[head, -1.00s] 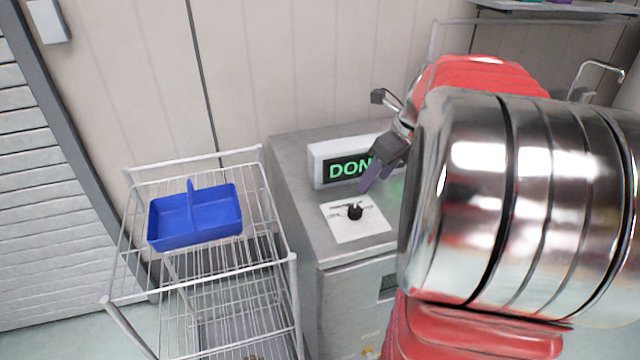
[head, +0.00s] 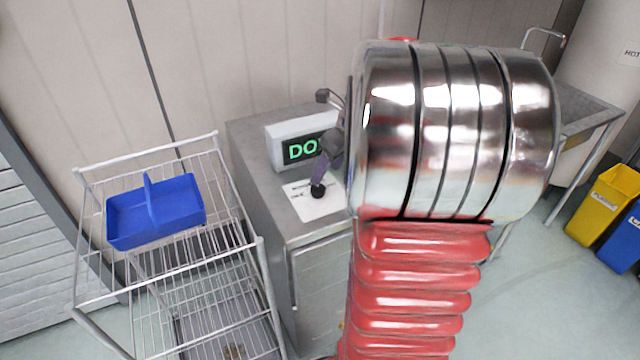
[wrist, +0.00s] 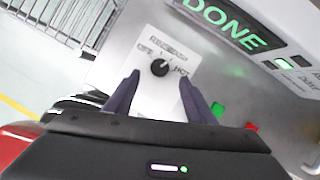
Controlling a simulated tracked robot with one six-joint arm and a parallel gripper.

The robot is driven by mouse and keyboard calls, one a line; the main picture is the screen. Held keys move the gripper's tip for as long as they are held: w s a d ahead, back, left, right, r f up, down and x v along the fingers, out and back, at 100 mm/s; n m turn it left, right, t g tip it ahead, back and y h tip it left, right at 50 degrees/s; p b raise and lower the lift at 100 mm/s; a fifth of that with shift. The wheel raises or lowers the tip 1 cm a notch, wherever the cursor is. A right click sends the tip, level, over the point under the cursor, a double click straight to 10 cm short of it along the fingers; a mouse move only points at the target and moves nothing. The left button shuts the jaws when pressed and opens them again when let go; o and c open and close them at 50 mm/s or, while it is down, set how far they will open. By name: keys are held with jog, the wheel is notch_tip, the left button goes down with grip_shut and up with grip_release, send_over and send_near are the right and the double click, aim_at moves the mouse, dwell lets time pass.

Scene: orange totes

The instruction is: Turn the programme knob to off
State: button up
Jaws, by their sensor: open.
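The black programme knob (wrist: 159,68) sits on a white label plate (wrist: 150,95) marked OFF, a middle word that I cannot read surely, and HOT. Its pale pointer mark appears to aim up toward the middle word, not at OFF. In the head view the knob (head: 318,191) shows on the grey machine top (head: 250,150). My gripper (wrist: 157,92) is open, its two dark fingers on either side of the plate in the wrist view, apart from the knob. In the head view one finger (head: 322,165) shows close above the knob; my arm hides the rest.
A display (head: 300,148) reading DONE stands behind the knob. A green button (wrist: 217,109) and a red one (wrist: 252,127) lie right of my fingers. A wire trolley (head: 240,220) with a blue caddy (head: 128,225) stands left of the machine.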

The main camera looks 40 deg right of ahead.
aim_at(318, 187)
jog(key=x, duration=0.7)
jog(key=shift+w+f, duration=0.1)
jog(key=shift+f, duration=0.15)
jog(key=shift+c, duration=0.4)
jog(key=shift+a, duration=0.1)
jog(key=c, duration=0.9)
jog(key=shift+c, duration=0.2)
